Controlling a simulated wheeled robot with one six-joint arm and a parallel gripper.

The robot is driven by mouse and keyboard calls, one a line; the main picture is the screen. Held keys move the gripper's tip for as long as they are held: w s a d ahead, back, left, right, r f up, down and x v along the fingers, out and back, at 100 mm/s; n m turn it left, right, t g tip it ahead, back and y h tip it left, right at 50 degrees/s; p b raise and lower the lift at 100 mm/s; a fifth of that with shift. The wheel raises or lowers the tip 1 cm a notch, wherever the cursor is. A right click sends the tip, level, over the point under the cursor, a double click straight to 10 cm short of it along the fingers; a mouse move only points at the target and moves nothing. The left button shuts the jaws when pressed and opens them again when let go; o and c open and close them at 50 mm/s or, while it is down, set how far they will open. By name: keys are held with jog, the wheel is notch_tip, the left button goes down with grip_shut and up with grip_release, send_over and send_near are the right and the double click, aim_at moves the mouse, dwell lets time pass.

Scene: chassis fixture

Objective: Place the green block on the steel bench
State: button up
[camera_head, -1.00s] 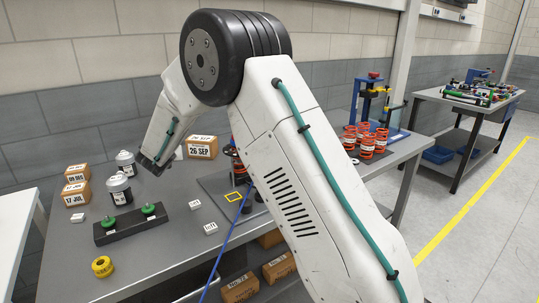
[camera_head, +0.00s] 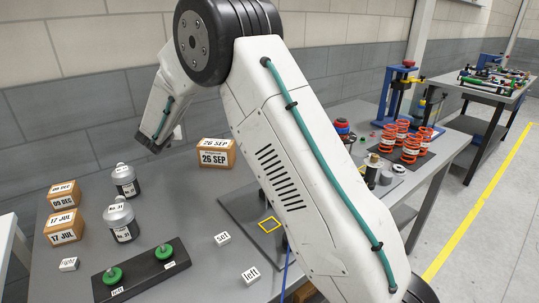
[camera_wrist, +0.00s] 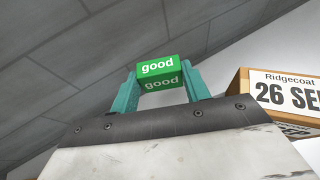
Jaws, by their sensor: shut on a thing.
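The green block (camera_wrist: 158,70), with "good" in white on its faces, is between the teal fingers of my gripper (camera_wrist: 160,82) in the wrist view. My gripper is shut on it. In the head view my arm's dark wrist end (camera_head: 153,143) is above the back part of the steel bench (camera_head: 180,200), near the wall, left of the 26 SEP box. The block and fingers cannot be made out there. The grey bench top fills much of the head view, and my arm hides part of it.
The 26 SEP box (camera_head: 215,153) stands at the back; it also shows in the wrist view (camera_wrist: 280,95). Two grey canisters (camera_head: 122,222), date boxes (camera_head: 65,227), a black holder with green knobs (camera_head: 142,271) and small labels (camera_head: 222,239) occupy the left. Orange springs (camera_head: 410,148) stand right.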

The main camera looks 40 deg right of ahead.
aim_at(174, 166)
jog(key=shift+a+f, duration=0.1)
jog(key=shift+f, duration=4.85)
jog(key=shift+f, duration=0.2)
jog(key=o, duration=0.9)
jog(key=shift+o, duration=0.2)
jog(key=shift+r, duration=0.15)
